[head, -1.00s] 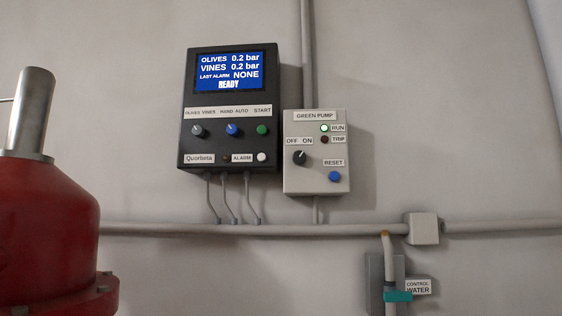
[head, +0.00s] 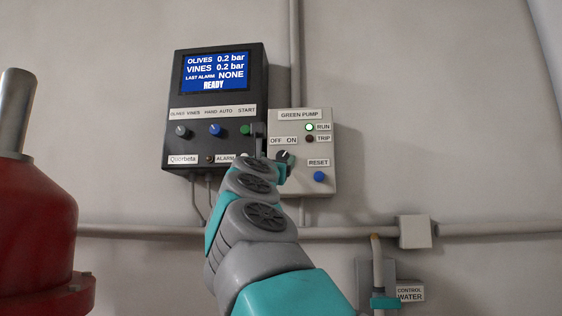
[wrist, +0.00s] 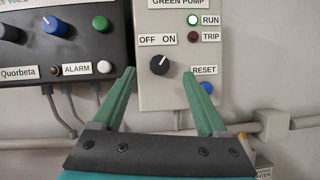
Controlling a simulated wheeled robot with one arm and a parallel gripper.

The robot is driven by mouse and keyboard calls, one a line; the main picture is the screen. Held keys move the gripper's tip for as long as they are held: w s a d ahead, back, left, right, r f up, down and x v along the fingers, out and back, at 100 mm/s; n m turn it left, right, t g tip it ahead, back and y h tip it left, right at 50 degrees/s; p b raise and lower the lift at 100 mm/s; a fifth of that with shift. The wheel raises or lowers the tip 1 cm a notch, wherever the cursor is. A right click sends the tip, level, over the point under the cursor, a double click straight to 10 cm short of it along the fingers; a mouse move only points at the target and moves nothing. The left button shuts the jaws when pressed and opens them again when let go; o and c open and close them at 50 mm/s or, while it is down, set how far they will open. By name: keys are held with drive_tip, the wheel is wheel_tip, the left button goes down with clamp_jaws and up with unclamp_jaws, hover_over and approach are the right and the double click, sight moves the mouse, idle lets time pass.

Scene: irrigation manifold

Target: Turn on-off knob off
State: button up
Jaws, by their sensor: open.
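The on-off knob (wrist: 159,65) is a black round knob on the light grey GREEN PUMP box (wrist: 150,98), below the OFF ON label (wrist: 157,39). Its white mark points up and right, toward ON. In the head view the knob (head: 285,156) shows just beside my gripper (head: 271,150), which partly covers the box. In the wrist view my gripper (wrist: 158,72) is open and empty, its green fingers to the left and right of the knob. I cannot tell whether they touch it.
The RUN lamp (wrist: 193,19) is lit; the TRIP lamp (wrist: 194,37) is dark. A blue RESET button (wrist: 207,88) lies near the right finger. A black controller (head: 217,140) with knobs and buttons adjoins on the left. Pipes (head: 340,232) run below. A red vessel (head: 35,225) stands far left.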

sight(282, 157)
drive_tip(key=w+p, duration=0.1)
drive_tip(key=w, duration=0.1)
drive_tip(key=w+r+m+p, duration=0.1)
drive_tip(key=w+p, duration=0.1)
drive_tip(key=w+m+p, duration=0.1)
drive_tip(key=w, duration=0.1)
drive_tip(key=shift+w+d+r+g+h, duration=0.1)
drive_tip(key=shift+d+r+g+h, duration=0.1)
drive_tip(key=shift+r+g+h, duration=0.15)
drive_tip(key=shift+w+d+r+p, duration=0.15)
drive_tip(key=shift+w+p, duration=0.4)
drive_tip(key=shift+w, duration=0.05)
clamp_jaws()
